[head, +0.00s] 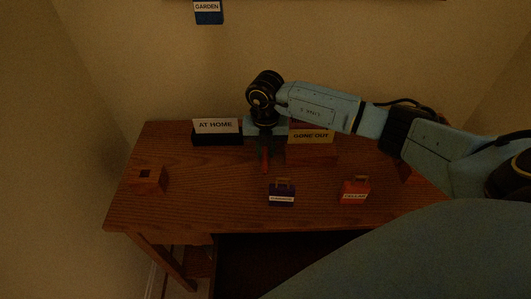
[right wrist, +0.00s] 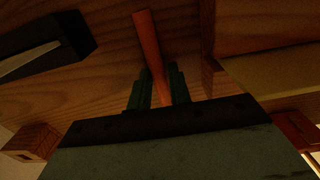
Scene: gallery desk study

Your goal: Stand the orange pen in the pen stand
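The orange pen (head: 265,161) points down below my right gripper (head: 266,150), over the back middle of the desk. In the right wrist view the pen (right wrist: 148,43) runs out between the two dark fingers (right wrist: 161,88), which close around it. Whether its lower end touches the desk I cannot tell. The pen stand (head: 148,179), a small wooden block with a dark square hole in its top, is at the desk's left end, well apart from the gripper. It also shows in the right wrist view (right wrist: 32,142). My left gripper is out of view.
The wooden desk (head: 210,190) has a black "AT HOME" holder (head: 216,138) and a yellow "GONE OUT" holder (head: 312,137) at the back. A purple tagged item (head: 282,195) and a red one (head: 355,190) stand near the front. The space before the pen stand is clear.

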